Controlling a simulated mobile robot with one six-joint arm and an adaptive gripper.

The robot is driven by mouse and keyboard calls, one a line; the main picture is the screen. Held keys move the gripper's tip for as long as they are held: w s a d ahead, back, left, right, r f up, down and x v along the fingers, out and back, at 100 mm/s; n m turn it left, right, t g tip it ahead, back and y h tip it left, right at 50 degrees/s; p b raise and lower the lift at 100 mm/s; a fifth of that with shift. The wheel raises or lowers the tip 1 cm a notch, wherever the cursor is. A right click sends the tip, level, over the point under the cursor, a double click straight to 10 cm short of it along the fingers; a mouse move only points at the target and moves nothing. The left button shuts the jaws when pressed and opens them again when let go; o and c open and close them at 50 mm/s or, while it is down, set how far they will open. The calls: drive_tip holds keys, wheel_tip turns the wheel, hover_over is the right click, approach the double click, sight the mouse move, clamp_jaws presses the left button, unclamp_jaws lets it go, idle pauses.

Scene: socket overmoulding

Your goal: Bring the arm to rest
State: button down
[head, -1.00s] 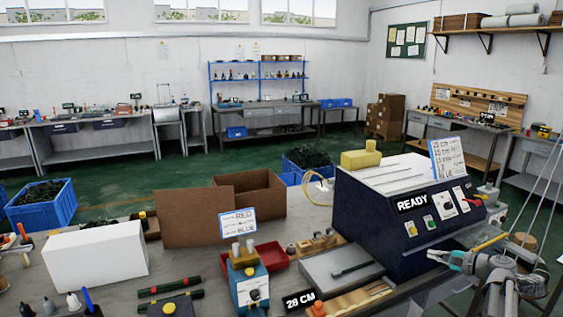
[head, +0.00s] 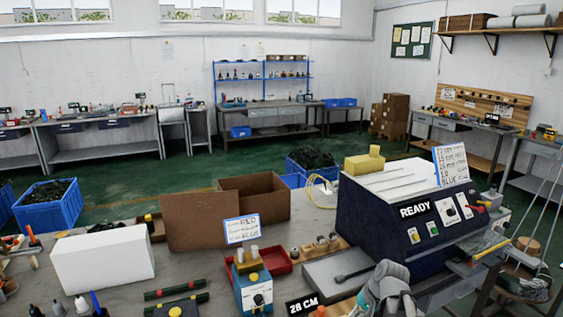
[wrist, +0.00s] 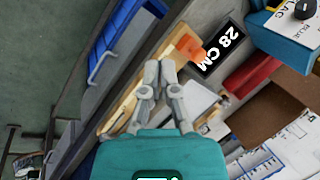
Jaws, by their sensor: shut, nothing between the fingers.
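My gripper (wrist: 160,68) shows in the wrist view, with its teal body at the bottom and its two grey fingers shut and empty. The fingertips appear over a wooden tray (wrist: 128,95) beside the 28 CM sign (wrist: 222,48); I cannot tell their height above it. In the head view, grey parts of my arm show at the lower right, in front of the machine with the READY panel (head: 414,211). The fingers cannot be made out there.
The bench holds a white box (head: 103,268), an open cardboard box (head: 202,222), a blue device (head: 254,292), a red tray (head: 277,262) and a grey plate (head: 325,275). The 28 CM sign (head: 303,306) stands at the front edge. Green floor lies behind.

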drive_tip(key=s+a+n+g+h+p, duration=0.1)
drive_tip(key=s+a+n+h, duration=0.3)
drive_tip(key=s, duration=0.3)
drive_tip(key=shift+a, duration=0.15)
